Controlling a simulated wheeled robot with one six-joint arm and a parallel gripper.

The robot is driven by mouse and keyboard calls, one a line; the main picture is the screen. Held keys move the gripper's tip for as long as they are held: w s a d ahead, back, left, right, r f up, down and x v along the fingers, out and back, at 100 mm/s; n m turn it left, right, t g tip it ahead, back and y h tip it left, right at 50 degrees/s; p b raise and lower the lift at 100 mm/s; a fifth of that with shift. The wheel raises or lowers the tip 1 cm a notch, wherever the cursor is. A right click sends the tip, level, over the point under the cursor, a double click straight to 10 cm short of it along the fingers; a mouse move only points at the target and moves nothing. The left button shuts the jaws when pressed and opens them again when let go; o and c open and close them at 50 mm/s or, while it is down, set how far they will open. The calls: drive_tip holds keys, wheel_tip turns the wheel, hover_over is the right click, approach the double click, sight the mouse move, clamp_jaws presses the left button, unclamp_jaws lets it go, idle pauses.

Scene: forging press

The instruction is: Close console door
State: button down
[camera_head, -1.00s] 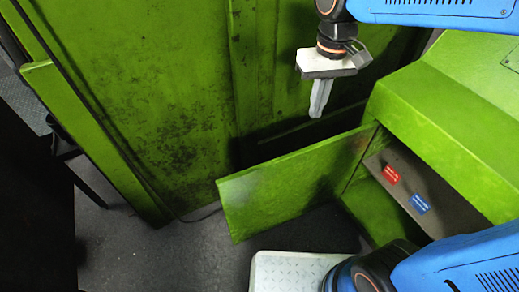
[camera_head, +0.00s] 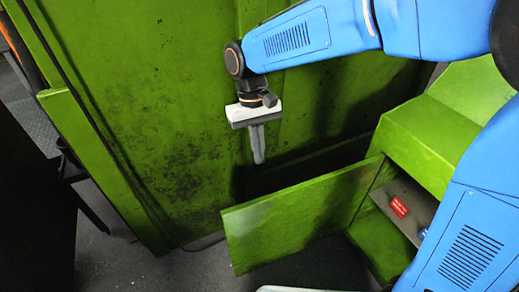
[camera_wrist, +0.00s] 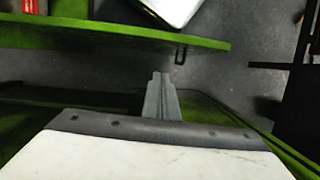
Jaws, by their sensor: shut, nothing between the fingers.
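The green console door (camera_head: 290,222) stands swung wide open from the green console (camera_head: 425,140) in the head view. Its hinge side is at the console's left, and its free edge points left. In the wrist view the door (camera_wrist: 110,36) shows as a green strip across the upper part, with a small dark latch or handle near its right end. My gripper (camera_head: 258,160) points down, shut and empty, above and behind the door's top edge, nearer its free end. In the wrist view my gripper (camera_wrist: 161,76) appears apart from the door.
A large green press wall (camera_head: 170,110) stands close behind my gripper. Inside the console a shelf (camera_head: 411,212) carries a red label or block (camera_head: 399,206). Dark floor (camera_head: 115,245) lies open to the left of the door.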

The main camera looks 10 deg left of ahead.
drive_tip(key=s+d+f, duration=0.2)
drive_tip(key=s+f, duration=0.3)
drive_tip(key=f, duration=0.1)
drive_tip(key=shift+d, duration=0.3)
